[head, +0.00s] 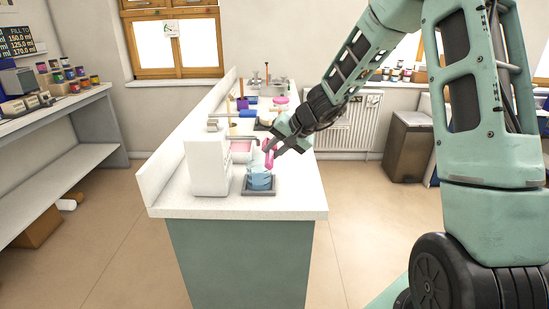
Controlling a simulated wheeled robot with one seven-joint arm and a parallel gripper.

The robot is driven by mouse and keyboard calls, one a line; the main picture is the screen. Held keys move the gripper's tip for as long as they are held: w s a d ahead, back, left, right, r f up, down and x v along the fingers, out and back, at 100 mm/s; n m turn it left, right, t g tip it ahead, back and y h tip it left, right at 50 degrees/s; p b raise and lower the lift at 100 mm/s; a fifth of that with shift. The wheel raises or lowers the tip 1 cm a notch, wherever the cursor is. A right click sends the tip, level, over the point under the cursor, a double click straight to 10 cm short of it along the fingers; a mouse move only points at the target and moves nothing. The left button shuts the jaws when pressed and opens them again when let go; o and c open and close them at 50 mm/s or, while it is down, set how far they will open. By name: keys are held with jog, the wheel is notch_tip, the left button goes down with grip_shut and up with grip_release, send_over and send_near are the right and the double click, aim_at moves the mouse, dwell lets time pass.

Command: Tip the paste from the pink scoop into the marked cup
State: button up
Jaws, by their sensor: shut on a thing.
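My gripper (277,147) is shut on the pink scoop (269,160) above the near end of the counter. The scoop hangs down from the jaws, over or just behind a light blue cup (261,180). I cannot tell whether scoop and cup touch. The cup stands on a dark grey square tray (259,193). No marking on the cup can be made out at this size. Whether paste is in the scoop or the cup cannot be seen.
A white machine (208,165) stands left of the cup, with a pink container (241,152) behind. Several tools and pots crowd the counter's far part. The white counter (290,207) is bare at its front right corner. A low wall (180,148) runs along its left side.

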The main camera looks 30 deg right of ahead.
jog(key=shift+s+d+f+m+t+y+b, duration=0.2)
jog(key=shift+t+y+b, duration=0.35)
jog(key=shift+b, duration=2.05)
jog(key=shift+w+f+m+t+y+b, duration=0.2)
jog(key=shift+t+y+b, duration=0.35)
jog(key=shift+b, duration=2.1)
jog(key=shift+s+d+f+m+t+y+b, duration=0.1)
jog(key=shift+s+f+t+y+b, duration=0.4)
jog(key=shift+b, duration=2.1)
jog(key=b, duration=0.1)
jog(key=y+b, duration=0.1)
jog(key=b, duration=0.1)
jog(key=shift+w+r+t, duration=0.1)
jog(key=shift+w+t, duration=0.15)
jog(key=shift+t, duration=0.15)
jog(key=shift+d+r+y+b, duration=0.1)
jog(key=shift+r+y+b, duration=0.1)
jog(key=shift+y+b, duration=0.35)
